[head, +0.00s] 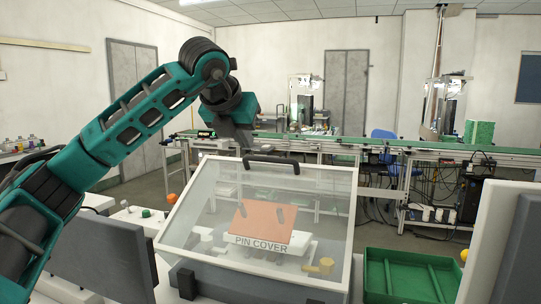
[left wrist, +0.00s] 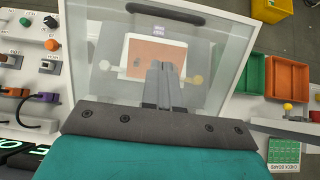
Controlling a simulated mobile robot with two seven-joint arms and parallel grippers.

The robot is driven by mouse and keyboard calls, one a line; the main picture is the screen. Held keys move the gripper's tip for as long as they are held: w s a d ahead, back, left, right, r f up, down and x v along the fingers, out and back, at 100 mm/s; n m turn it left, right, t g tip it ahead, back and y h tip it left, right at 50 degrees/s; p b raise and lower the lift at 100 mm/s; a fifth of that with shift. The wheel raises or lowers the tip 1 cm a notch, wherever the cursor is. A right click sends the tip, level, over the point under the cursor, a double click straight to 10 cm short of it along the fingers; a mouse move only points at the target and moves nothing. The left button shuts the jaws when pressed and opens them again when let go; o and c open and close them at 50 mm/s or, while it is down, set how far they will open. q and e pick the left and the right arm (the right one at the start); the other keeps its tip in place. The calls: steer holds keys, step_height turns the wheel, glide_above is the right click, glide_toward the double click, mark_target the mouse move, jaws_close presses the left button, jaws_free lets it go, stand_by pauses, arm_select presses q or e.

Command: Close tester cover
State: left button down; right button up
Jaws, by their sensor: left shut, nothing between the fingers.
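The tester cover (head: 185,225) is a clear panel in a pale frame with a black handle (head: 271,160) on its upper edge. It stands tilted up over the tester base (head: 250,285). Through it I see an orange board (head: 262,222) and a "PIN COVER" label. In the left wrist view the cover (left wrist: 95,75) lies beyond the fingers, with its handle (left wrist: 165,14) at the top. My left gripper (left wrist: 167,72) is shut and empty, its fingertips overlapping the cover in that view. In the head view its wrist is behind the cover's upper edge and the fingertips are unclear. My right gripper is not seen.
A green tray (head: 405,276) is right of the tester; the left wrist view also shows an orange tray (left wrist: 287,76) and a yellow bin (left wrist: 264,8). Knobs and cables line a panel (left wrist: 28,70) at left. A conveyor (head: 420,145) runs behind.

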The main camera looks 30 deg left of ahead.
arm_select(q)
steer(key=shift+w+r+p+x, duration=0.3)
steer(key=shift+p+x, duration=0.05)
steer(key=shift+x, duration=1.65)
steer(key=shift+w+r+p+x, duration=0.3)
steer(key=shift+p+x, duration=0.05)
steer(key=shift+x, duration=1.7)
steer(key=shift+w+r+p+x, duration=0.3)
steer(key=shift+r+p+x, duration=0.05)
steer(key=shift+x, duration=1.65)
steer(key=shift+a, duration=0.2)
